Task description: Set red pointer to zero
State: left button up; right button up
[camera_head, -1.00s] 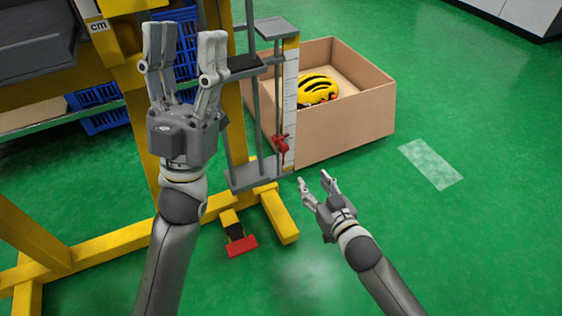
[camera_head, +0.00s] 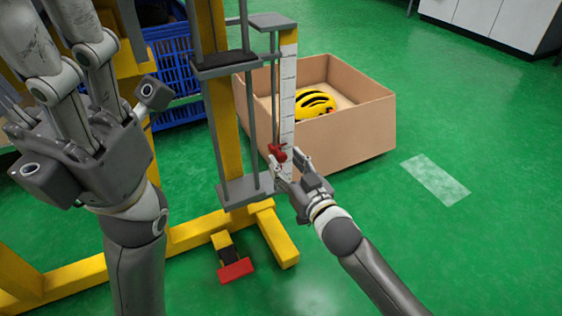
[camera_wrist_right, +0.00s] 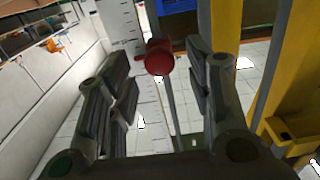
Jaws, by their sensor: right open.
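The red pointer (camera_head: 277,152) sits low on a thin rod in front of the white ruler scale (camera_head: 287,95) of the drop tower. It also shows in the right wrist view as a red round knob (camera_wrist_right: 159,58), between and beyond the two fingers. My right gripper (camera_head: 283,168) is just below and beside the pointer in the head view. It is open, with the knob in the gap between its fingers (camera_wrist_right: 165,85); I see no contact. My left gripper (camera_head: 75,60) is large at the left of the head view, with its fingers apart and nothing between them.
A cardboard box (camera_head: 345,135) with a yellow and black helmet (camera_head: 314,104) stands behind the tower. The yellow tower base (camera_head: 275,235) and a red pedal (camera_head: 236,270) are on the green floor. Blue crates (camera_head: 175,75) stand behind.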

aim_at(283, 158)
jog(key=shift+b+x, duration=0.65)
jog(key=shift+x, duration=1.1)
grip_shut()
